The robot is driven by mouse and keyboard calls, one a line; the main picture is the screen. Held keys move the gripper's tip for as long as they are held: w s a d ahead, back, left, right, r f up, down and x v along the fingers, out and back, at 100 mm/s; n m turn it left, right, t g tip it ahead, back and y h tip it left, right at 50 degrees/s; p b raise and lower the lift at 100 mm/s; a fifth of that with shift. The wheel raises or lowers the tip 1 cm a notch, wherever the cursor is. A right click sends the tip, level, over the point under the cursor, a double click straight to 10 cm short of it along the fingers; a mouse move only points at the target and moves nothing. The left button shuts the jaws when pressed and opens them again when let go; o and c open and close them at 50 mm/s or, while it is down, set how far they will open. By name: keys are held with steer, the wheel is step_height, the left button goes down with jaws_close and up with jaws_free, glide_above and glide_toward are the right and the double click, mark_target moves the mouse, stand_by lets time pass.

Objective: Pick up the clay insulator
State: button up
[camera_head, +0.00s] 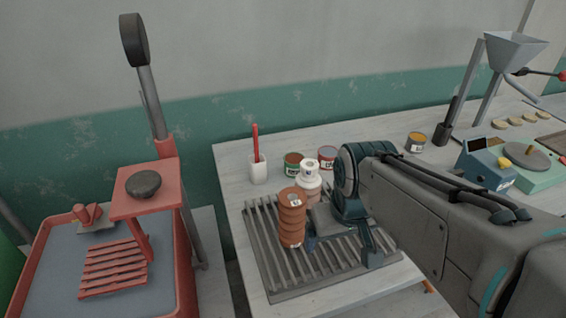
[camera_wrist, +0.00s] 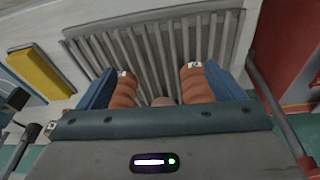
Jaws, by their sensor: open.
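The clay insulator (camera_head: 292,220) is a brown, ribbed upright stack with a pale label on top. It stands on the grey slatted rack (camera_head: 262,262) in the head view. My gripper (camera_head: 340,246) is open just right of it, low over the rack, with its near finger close to the insulator. In the wrist view two brown ribbed pieces show, one at left (camera_wrist: 125,90) and one at right (camera_wrist: 195,84), each beside a blue finger. Whether either finger touches clay cannot be told. A second brown piece is not visible in the head view.
A white-topped piece (camera_head: 309,172) stands close behind the insulator. Cans (camera_head: 293,163) and a white cup with a red-handled tool (camera_head: 258,168) stand further back. A red press (camera_head: 146,200) is at left. A yellow block (camera_wrist: 40,72) lies beside the rack in the wrist view.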

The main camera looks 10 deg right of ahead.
steer(key=w+r+n+g+p, duration=0.1)
steer(key=w+r+n, duration=0.6)
steer(key=w+n, duration=0.4)
step_height(320, 180, up, 2)
steer(key=n+g+p, duration=0.1)
steer(key=n+g, duration=0.1)
steer(key=n, duration=0.7)
glide_above(311, 163)
steer(key=shift+s, duration=0.25)
steer(key=shift+w+n, duration=0.1)
steer(key=shift+n, duration=0.2)
steer(key=shift+f, duration=0.4)
step_height(311, 163, down, 8)
steer(key=shift+r, duration=0.2)
steer(key=shift+a+f+p, duration=0.15)
steer(key=shift+f+p, duration=0.1)
steer(key=shift+f, duration=1.1)
steer(key=shift+a+f+p, duration=0.1)
steer(key=shift+f+p, duration=0.1)
steer(key=shift+f, duration=1.15)
steer(key=shift+w+r, duration=0.1)
steer(key=c, duration=1.5)
